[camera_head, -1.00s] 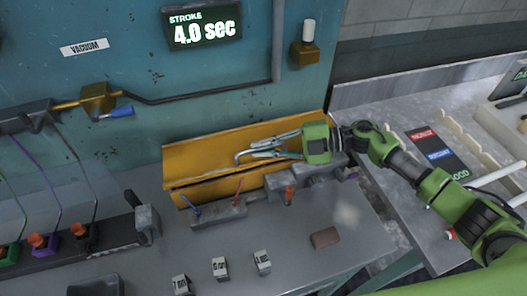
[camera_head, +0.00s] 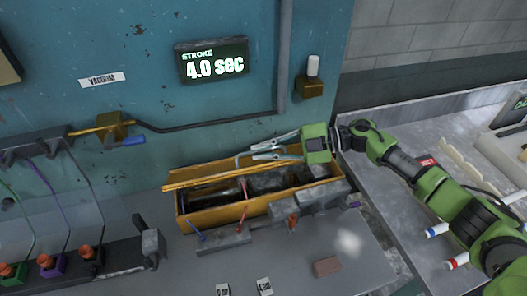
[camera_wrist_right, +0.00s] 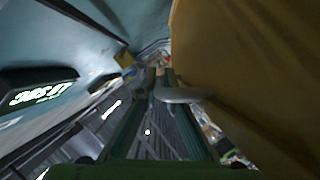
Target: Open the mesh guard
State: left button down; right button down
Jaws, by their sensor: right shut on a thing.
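The mesh guard (camera_head: 215,181) is a yellow-orange cover on a long yellow box (camera_head: 215,217) against the teal wall. The guard is raised, so the dark inside of the box (camera_head: 265,184) shows below it. My right gripper (camera_head: 264,148) is at the guard's upper edge, shut on its grey handle (camera_head: 238,160). In the right wrist view the guard (camera_wrist_right: 255,65) fills the right side as a yellow panel. The handle (camera_wrist_right: 180,95) reaches in between the finger ends there. My left gripper is not in view.
Clamps with a red lever (camera_head: 292,222) stand before the box. A brown block (camera_head: 327,266) and small marked blocks (camera_head: 264,287) lie on the grey bench. A second bench (camera_head: 400,235) is at right.

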jog(key=c, duration=2.2)
grip_release()
jog(key=shift+f, duration=0.1)
jog(key=shift+o, duration=0.2)
jog(key=shift+d, duration=0.1)
jog(key=v, duration=1.1)
jog(key=shift+d, duration=0.4)
